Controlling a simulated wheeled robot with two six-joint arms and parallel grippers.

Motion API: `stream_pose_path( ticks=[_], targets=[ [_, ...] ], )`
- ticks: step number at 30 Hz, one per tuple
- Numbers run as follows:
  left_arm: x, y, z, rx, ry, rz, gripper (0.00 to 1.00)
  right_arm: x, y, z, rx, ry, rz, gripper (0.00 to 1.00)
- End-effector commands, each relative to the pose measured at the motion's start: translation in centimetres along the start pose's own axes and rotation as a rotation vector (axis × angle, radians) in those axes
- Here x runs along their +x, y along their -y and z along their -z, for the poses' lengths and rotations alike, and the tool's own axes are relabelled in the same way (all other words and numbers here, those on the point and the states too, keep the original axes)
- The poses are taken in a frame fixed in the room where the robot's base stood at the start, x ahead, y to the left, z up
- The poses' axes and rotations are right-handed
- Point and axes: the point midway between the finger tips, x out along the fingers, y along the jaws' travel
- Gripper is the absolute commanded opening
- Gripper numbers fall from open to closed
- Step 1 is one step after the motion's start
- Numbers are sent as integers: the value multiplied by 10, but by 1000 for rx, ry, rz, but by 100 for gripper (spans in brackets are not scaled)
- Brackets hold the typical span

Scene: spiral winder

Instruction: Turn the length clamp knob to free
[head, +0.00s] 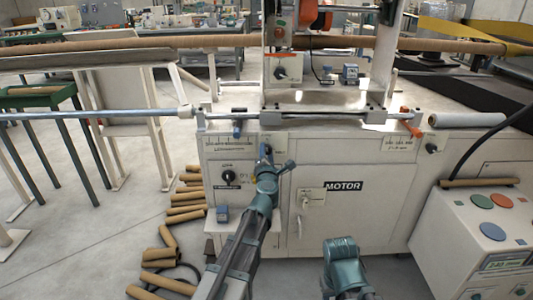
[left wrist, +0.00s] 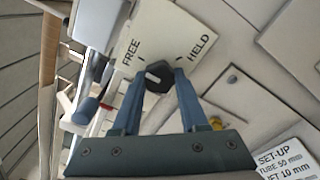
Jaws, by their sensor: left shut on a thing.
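The length clamp knob (left wrist: 158,76) is a black knob with a short white mark, on a cream plate (left wrist: 168,30) printed FREE on the left and HELD on the right. The white mark lies on the FREE side of the knob's face, but I cannot tell its exact pointing. My left gripper (left wrist: 157,82) is shut on the knob, one blue finger on each side. In the head view my left gripper (head: 265,158) is at the machine's front, just below the plate (head: 273,138); the knob is mostly hidden there. My right gripper does not show, only a teal part of that arm.
A long rod (head: 95,113) runs across the machine above the plate. A black dial (head: 228,176) and a blue block (head: 223,214) are left of my gripper. Cardboard tubes (head: 186,215) lie on the floor.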

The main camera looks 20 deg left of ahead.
Motion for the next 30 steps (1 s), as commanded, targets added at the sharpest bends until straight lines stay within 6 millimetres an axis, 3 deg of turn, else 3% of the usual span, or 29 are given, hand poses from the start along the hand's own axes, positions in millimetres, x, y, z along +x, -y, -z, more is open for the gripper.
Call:
stream_pose_path(
  ticks=[17,18,21,23,30],
  targets=[
    [-2,0,1,-35,-1,0,0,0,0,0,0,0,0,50],
    [-2,0,1,-35,-1,0,45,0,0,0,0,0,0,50],
    [-1,0,1,-33,-1,0,63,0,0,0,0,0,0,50],
    [-1,0,1,-33,-1,0,73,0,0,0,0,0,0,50],
    [-1,0,0,-31,0,0,73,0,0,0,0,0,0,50]
  ],
)
